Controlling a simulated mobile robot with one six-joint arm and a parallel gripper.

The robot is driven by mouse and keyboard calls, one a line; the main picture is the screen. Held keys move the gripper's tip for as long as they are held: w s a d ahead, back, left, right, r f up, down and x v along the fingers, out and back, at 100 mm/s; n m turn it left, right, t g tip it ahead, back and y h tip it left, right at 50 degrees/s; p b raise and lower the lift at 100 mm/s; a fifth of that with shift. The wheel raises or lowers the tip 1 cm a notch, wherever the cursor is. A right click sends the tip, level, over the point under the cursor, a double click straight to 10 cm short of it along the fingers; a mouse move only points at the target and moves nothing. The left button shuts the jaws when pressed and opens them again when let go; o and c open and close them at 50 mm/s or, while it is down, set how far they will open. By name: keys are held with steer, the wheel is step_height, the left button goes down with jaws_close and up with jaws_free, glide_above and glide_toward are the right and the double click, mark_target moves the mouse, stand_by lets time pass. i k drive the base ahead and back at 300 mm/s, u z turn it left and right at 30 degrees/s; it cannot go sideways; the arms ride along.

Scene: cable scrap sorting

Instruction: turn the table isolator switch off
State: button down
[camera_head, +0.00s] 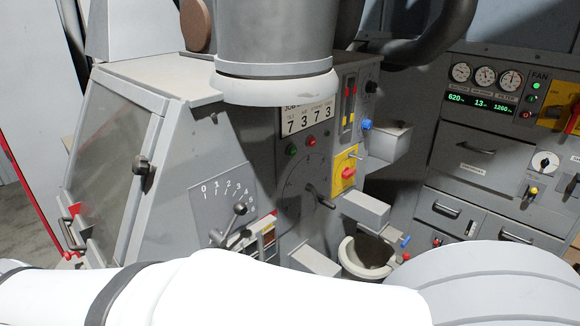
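A red rotary switch (348,173) sits on a yellow plate on the front of the grey machine, right of the centre. A second yellow plate with a red handle (572,120) is at the right edge, partly cut off, on the panel by the FAN label. I cannot read a label that tells which of the two is the table isolator, nor either switch's position. My white arm crosses the bottom of the view and hides the machine's lower front. My gripper is not in view.
A levered selector (236,210) with a numbered plate and a round dial stand left of the nearer yellow plate. A grey box (366,210) and a round cup (368,255) jut out below it. A large grey cylinder (275,40) hangs above. Drawers (460,172) line the right.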

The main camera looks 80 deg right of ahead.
mark_target(346, 173)
steer(key=z, duration=0.2)
steer(key=k, duration=0.25)
steer(key=z, duration=2.8)
steer(key=k, duration=0.65)
steer(key=z, duration=0.3)
steer(key=i, duration=0.85)
steer(key=z, duration=0.05)
